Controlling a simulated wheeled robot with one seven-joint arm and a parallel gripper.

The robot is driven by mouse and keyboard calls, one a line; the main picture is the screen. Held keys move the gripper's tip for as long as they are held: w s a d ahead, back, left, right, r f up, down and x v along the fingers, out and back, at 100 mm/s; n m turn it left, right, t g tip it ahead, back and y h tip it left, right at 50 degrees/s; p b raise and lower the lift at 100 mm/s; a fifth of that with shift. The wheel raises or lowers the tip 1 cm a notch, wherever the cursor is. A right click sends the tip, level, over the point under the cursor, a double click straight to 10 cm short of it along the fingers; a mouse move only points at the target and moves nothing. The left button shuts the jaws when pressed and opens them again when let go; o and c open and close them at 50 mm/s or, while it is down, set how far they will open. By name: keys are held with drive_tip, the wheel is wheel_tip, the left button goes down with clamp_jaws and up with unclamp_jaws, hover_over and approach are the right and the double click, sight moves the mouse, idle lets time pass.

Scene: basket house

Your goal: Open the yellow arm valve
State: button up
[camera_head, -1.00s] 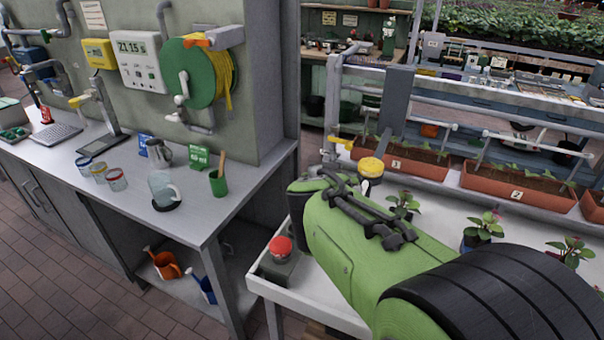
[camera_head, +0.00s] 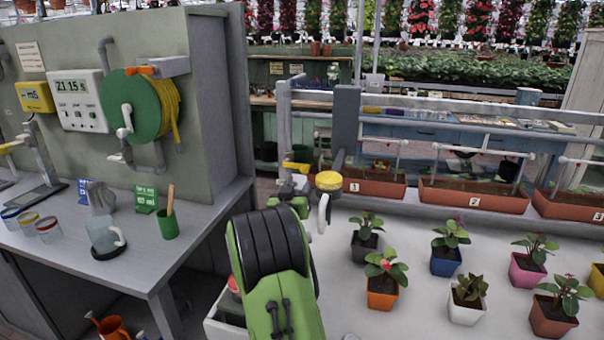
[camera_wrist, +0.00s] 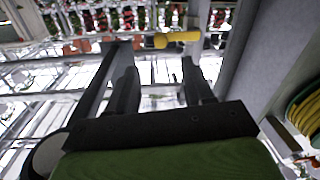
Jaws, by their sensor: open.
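The yellow arm valve (camera_head: 296,167) shows in the head view as a short yellow lever on a grey pipe at the left end of the planter rack. In the wrist view a yellow lever (camera_wrist: 178,38) lies crosswise near the top, ahead of my fingers. My gripper (camera_wrist: 160,78) is open, its two dark fingers apart with nothing between them. The lever appears beyond the fingertips, not gripped. In the head view my green arm hides most of my gripper.
A round yellow knob (camera_head: 329,181) is close right of the lever. Several potted plants stand on the white table (camera_head: 400,318). A grey post (camera_head: 346,125) rises behind. At left are a green hose reel (camera_head: 130,105) and a workbench (camera_head: 195,232) with jars and a cup.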

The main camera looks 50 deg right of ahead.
sight(304, 171)
drive_tip(key=p+x, duration=0.1)
drive_tip(key=x, duration=0.8)
drive_tip(key=shift+w+d, duration=0.2)
drive_tip(key=shift+d, duration=0.15)
clamp_jaws()
